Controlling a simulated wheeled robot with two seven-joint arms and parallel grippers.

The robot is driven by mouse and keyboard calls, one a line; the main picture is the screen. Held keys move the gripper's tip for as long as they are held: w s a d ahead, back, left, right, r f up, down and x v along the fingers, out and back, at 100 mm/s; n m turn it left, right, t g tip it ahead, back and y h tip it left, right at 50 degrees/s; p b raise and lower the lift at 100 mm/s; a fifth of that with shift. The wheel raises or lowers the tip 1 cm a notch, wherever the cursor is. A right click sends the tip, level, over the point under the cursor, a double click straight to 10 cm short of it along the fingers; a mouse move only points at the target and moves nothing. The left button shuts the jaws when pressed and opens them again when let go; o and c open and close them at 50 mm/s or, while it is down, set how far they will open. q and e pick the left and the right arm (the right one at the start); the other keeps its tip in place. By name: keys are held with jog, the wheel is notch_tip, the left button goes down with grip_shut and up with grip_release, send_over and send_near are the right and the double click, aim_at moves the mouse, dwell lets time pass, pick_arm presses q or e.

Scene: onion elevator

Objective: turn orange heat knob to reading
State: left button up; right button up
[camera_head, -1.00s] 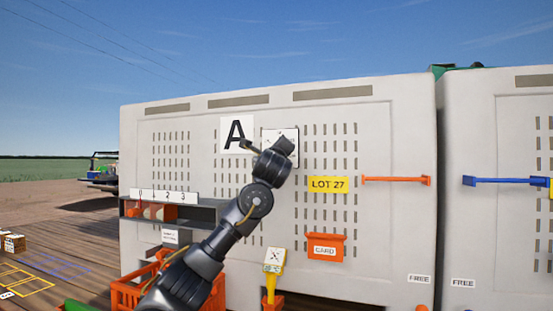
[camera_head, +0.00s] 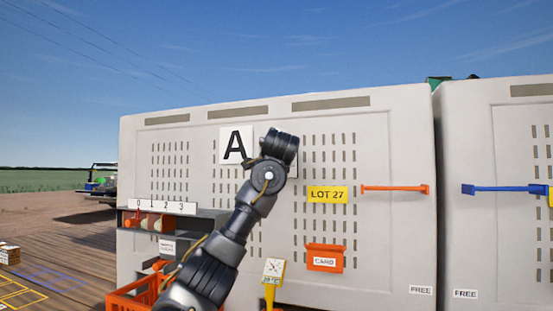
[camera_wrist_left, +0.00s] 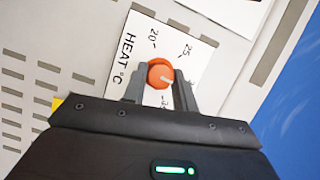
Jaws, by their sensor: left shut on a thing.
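The orange heat knob (camera_wrist_left: 159,74) sits on a white dial card (camera_wrist_left: 138,38) in the left wrist view. The card reads HEAT °C, with 20 and 25 showing and another mark partly hidden below the knob. A short white pointer line on the knob points toward the right of that view, roughly below the 25. My left gripper (camera_wrist_left: 162,80) is shut on the knob, one finger on each side. In the head view my left arm (camera_head: 265,178) reaches up to the grey wall and hides the knob and most of the card. My right gripper is in neither view.
The grey bin wall (camera_head: 370,150) carries a letter A sign (camera_head: 234,146), a yellow LOT 27 label (camera_head: 327,195), an orange card holder (camera_head: 325,257) and an orange bar handle (camera_head: 394,189). A numbered shelf (camera_head: 200,221) and an orange crate (camera_head: 130,299) stand at lower left.

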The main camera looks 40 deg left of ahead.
pick_arm(q)
jog(key=n+h, duration=0.3)
jog(key=n, duration=0.3)
jog(key=n+t+h, duration=0.1)
jog(key=n+h, duration=0.3)
jog(key=n, duration=0.2)
jog(key=a+n+t+h, duration=0.1)
jog(key=n+h, duration=0.2)
jog(key=n, duration=0.2)
jog(key=shift+s+n+h+p, duration=0.15)
jog(key=shift+n+h+p, duration=0.25)
dwell(0.4)
dwell(0.4)
jog(key=o, duration=1)
jog(key=shift+r, duration=0.1)
jog(key=shift+s, duration=0.1)
